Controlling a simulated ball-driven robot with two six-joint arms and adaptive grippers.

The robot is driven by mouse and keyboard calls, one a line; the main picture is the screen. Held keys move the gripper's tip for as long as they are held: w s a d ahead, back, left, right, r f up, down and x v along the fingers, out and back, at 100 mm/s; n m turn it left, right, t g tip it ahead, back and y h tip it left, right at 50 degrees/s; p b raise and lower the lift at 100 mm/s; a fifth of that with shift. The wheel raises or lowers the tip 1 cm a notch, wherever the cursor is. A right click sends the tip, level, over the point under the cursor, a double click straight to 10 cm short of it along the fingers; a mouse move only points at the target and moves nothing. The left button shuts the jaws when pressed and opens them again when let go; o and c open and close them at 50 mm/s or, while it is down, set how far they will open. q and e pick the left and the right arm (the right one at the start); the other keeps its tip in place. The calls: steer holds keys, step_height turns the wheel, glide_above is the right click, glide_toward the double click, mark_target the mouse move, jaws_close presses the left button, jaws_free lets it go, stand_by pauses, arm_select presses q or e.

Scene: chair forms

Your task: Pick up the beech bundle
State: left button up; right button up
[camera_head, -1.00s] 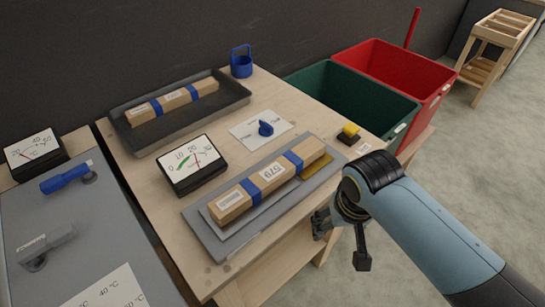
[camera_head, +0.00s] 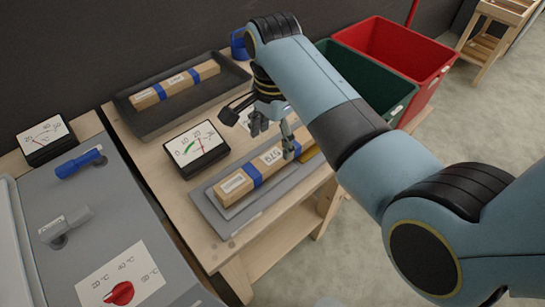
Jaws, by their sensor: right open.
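A light wooden bundle (camera_head: 240,182) with blue bands and a label reading 579 lies on a grey plate (camera_head: 228,222) at the front of the wooden bench. A second similar wooden bundle (camera_head: 173,86) with blue bands lies in a dark tray (camera_head: 137,122) at the back. I cannot tell from the labels which one is beech. My right gripper (camera_head: 273,134) is open over the right part of the front bundle, fingers pointing down. It hides part of that bundle; I cannot tell whether it touches. My left gripper is not in view.
A dial meter (camera_head: 196,149) stands behind the front bundle. A blue holder (camera_head: 238,46) is at the bench's back corner, partly behind my arm. Green (camera_head: 370,85) and red (camera_head: 400,52) bins stand to the right. A grey cabinet with handles (camera_head: 100,215) is at left.

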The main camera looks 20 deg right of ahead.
mark_target(272, 155)
step_height(272, 155, down, 7)
steer(key=shift+r, duration=0.1)
steer(key=shift+a+p, duration=0.1)
steer(key=shift+p, duration=0.2)
jaws_close()
stand_by(0.4)
